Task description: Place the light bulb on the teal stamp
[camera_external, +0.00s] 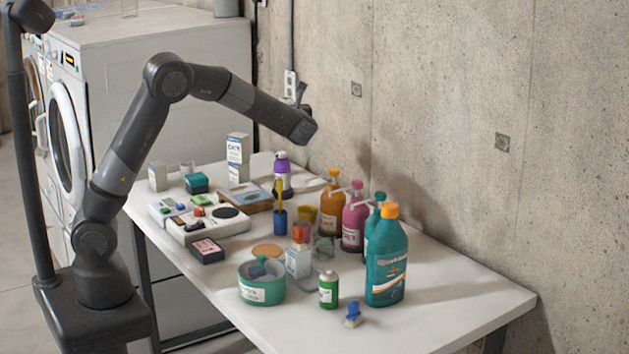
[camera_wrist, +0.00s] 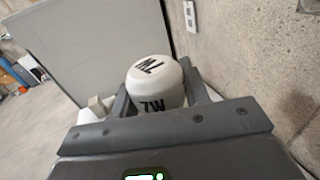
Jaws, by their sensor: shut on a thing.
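My gripper (camera_wrist: 156,98) is shut on the light bulb (camera_wrist: 151,72), a white rounded body with black "7W" lettering, between its two dark fingers in the wrist view. In the external view my gripper (camera_external: 302,95) is high above the back of the table, near the wall; the bulb cannot be made out there. A small teal block with a darker base (camera_external: 197,182), which looks like the teal stamp, sits at the table's back left, well below and left of my gripper. The stamp is not seen in the wrist view.
The white table (camera_external: 440,300) is crowded. A purple bottle (camera_external: 282,176), stacked boxes (camera_external: 238,158) and a white device (camera_external: 210,224) stand around the back. Spray bottles and a large teal jug (camera_external: 386,262) line the wall side. The right end of the table is clear.

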